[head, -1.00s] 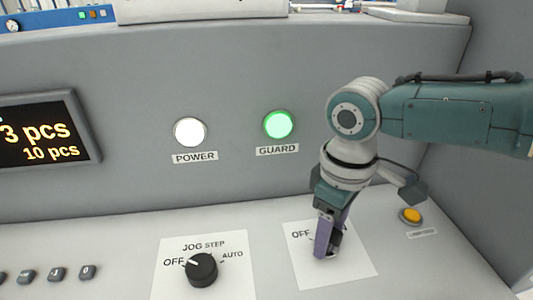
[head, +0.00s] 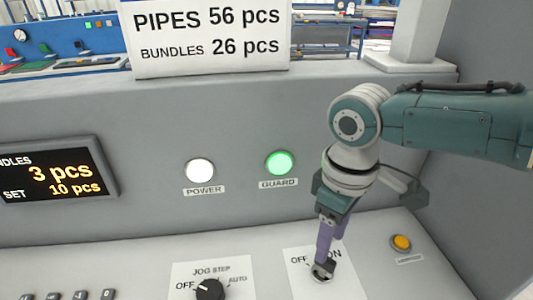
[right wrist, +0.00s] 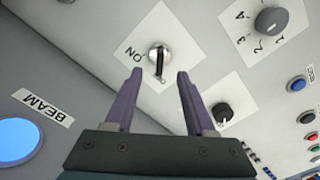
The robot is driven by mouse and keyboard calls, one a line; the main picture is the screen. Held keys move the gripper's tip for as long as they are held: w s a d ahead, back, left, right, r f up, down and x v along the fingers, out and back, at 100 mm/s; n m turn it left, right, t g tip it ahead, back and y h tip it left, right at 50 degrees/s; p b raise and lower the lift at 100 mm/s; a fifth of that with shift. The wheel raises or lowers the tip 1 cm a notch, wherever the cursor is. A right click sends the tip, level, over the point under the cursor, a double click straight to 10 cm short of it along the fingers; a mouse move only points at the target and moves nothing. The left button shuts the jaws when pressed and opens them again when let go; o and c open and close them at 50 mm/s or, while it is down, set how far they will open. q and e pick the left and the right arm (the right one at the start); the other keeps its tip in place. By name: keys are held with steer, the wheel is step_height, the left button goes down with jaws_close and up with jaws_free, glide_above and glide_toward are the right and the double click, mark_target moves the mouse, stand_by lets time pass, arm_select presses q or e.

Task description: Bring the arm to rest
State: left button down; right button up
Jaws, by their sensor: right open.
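My right arm comes in from the right in the head view. My right gripper (head: 323,262) points down over the OFF/ON switch (head: 323,273) on its white plate. In the right wrist view the purple fingers of the gripper (right wrist: 160,73) are apart with nothing held between them. There the silver switch with a dark upright bar (right wrist: 160,58) shows beyond the fingertips, beside the ON label. The fingers appear clear of it. My left gripper is not in view.
The JOG selector (head: 209,289) is left of the switch and an orange button (head: 401,243) right of it. The white POWER lamp (head: 200,170) and lit green GUARD lamp (head: 280,163) sit on the upright panel behind. A blue BEAM lamp (right wrist: 18,142) shows in the wrist view.

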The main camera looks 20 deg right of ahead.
steer(key=shift+n+y, duration=0.5)
steer(key=shift+n, duration=0.1)
steer(key=s+a, duration=0.1)
steer(key=a, duration=0.1)
steer(key=s+a+f, duration=0.1)
steer(key=a, duration=0.1)
steer(key=s+a, duration=0.2)
steer(key=shift+a+f, duration=0.1)
steer(key=shift+f, duration=0.05)
steer(key=s+a+r+t+y, duration=0.1)
steer(key=s+a+y, duration=0.1)
steer(key=s+a, duration=0.35)
steer(key=s+d+r+m+t+h, duration=0.2)
steer(key=s+d+r+m+t, duration=0.15)
steer(key=s+d+r, duration=0.4)
step_height(320, 180, up, 34)
steer(key=m+p, duration=0.1)
steer(key=p, duration=3.2)
steer(key=shift+s+d+g+h, duration=0.3)
steer(key=shift+g+h, duration=0.1)
steer(key=shift+g, duration=0.05)
steer(key=shift+r, duration=0.1)
